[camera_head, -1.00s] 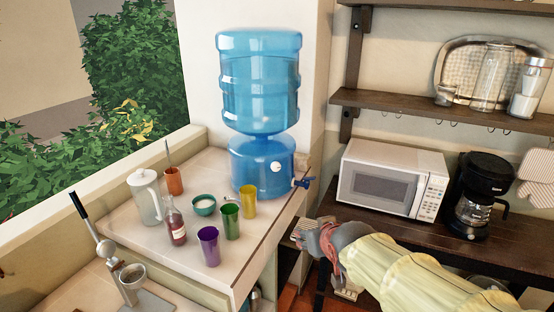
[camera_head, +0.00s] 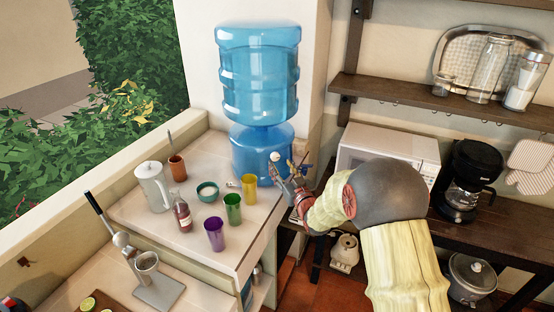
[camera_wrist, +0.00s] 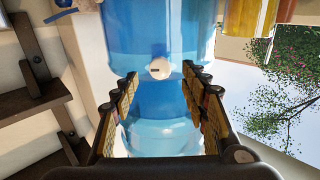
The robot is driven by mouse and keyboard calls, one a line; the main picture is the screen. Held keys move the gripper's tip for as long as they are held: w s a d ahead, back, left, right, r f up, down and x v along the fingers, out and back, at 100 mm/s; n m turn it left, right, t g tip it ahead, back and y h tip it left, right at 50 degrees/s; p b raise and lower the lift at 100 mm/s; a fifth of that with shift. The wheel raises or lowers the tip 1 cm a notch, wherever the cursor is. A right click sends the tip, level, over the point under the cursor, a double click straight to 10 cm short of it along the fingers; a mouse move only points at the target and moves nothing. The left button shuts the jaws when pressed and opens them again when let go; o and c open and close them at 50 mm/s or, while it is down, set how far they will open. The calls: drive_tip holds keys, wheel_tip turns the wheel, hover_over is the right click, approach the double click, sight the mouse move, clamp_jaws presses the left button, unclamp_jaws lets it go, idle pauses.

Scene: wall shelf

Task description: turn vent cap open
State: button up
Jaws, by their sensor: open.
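The vent cap is a small round white knob (camera_head: 275,156) on the front of the blue dispenser base (camera_head: 252,160), below the big blue water bottle (camera_head: 257,85). In the wrist view the white cap (camera_wrist: 159,68) has a dark slot and lies just ahead of the fingertips, between them. My gripper (camera_head: 284,168) is open, close in front of the cap and slightly below it in the head view. In the wrist view my gripper (camera_wrist: 158,88) shows its two fingers apart, with no visible contact on the cap.
Yellow (camera_head: 249,188), green (camera_head: 232,208) and purple (camera_head: 214,234) cups stand on the counter nearby. A white microwave (camera_head: 360,150) is at the right. Clear counter lies in front of the cups.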

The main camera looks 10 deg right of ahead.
sight(276, 158)
drive_tip(key=w, duration=0.5)
drive_tip(key=shift+a, duration=0.4)
drive_tip(key=c, duration=0.3)
drive_tip(key=c, duration=0.7)
drive_tip(key=shift+c, duration=0.8)
